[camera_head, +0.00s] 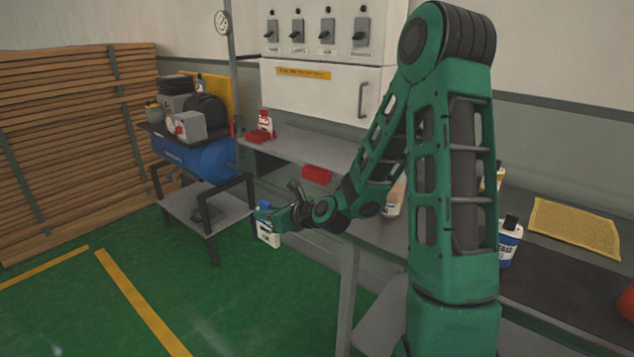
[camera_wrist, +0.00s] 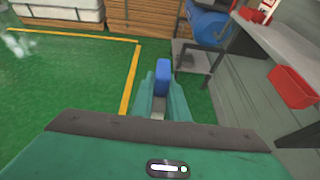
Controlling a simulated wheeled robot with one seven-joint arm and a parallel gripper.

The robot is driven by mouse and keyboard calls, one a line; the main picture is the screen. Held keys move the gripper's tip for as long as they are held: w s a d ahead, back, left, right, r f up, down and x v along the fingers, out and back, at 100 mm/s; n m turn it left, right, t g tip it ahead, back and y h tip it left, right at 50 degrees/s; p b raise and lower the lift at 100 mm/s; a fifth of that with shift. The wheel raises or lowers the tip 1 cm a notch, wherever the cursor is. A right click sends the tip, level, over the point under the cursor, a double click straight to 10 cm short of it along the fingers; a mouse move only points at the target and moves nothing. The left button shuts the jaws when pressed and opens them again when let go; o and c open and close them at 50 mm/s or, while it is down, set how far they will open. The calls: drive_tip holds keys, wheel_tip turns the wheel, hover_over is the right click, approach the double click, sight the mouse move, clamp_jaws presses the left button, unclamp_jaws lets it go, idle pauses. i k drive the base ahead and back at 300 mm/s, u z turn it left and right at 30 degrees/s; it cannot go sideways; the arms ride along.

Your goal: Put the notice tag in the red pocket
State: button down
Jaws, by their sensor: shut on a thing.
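My gripper (camera_head: 272,218) is shut on a small white piece with a blue top (camera_head: 268,236), which I take to be the notice tag; its print is too small to read. In the wrist view its blue part (camera_wrist: 162,66) stands up between the fingers of my gripper (camera_wrist: 161,95). The tag hangs in the air, apart from the bench. A red pocket (camera_head: 317,174), open at the top, is at the bench's front edge, right of and above my gripper. It also shows at the right of the wrist view (camera_wrist: 292,88).
A grey bench (camera_head: 300,146) runs along the wall. A red-capped bottle (camera_head: 265,121) and red blocks stand at its far end. A low grey stand (camera_head: 207,207) and blue compressor tank (camera_head: 207,158) lie beyond my gripper. The green floor (camera_head: 235,310) at front left is clear.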

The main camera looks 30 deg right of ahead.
sight(316, 177)
drive_tip(key=z, duration=0.05)
drive_tip(key=i, duration=1)
drive_tip(key=u, duration=0.05)
